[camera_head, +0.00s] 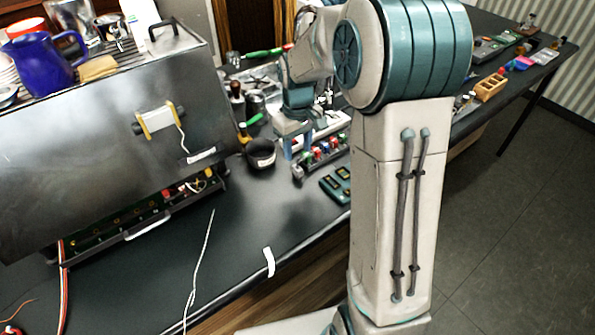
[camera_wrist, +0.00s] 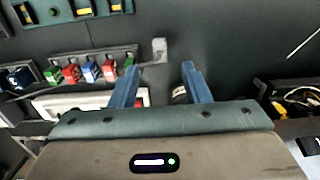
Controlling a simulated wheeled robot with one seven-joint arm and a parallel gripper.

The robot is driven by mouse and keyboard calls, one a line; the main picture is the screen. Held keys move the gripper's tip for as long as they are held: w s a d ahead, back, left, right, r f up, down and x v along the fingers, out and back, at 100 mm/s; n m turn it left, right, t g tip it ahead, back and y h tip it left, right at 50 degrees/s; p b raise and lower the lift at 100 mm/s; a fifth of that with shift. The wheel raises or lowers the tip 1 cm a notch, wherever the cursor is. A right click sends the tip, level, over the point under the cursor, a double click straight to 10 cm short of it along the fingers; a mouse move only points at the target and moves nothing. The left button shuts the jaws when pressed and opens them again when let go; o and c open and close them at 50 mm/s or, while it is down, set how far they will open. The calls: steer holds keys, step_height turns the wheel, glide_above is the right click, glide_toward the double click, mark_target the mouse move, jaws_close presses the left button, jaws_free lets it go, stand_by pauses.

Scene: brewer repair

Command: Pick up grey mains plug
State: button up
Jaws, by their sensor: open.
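The grey mains plug (camera_wrist: 159,50) appears in the wrist view as a small light grey block on the dark bench, at the end of a row of coloured parts. A thin grey cable runs left from it. A small grey block in the head view (camera_head: 297,173) looks like the same plug. My gripper (camera_wrist: 158,69) is open, with its two blue fingers apart. In the wrist view the plug lies just beyond the fingertips, between their lines. In the head view my gripper (camera_head: 297,153) points down just behind the plug. I cannot tell the exact height gap.
A rack of coloured parts (camera_head: 322,155) and a green device (camera_head: 337,186) lie close to the plug. A black bowl (camera_head: 261,154) stands to the left. The large metal brewer (camera_head: 90,150) fills the left side. The front bench is mostly clear, with a white cable (camera_head: 199,262).

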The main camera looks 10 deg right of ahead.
mark_target(297, 167)
steer(key=f+p, duration=0.1)
steer(key=f, duration=0.7)
steer(key=shift+w+p, duration=0.2)
steer(key=shift+p, duration=0.2)
jaws_close()
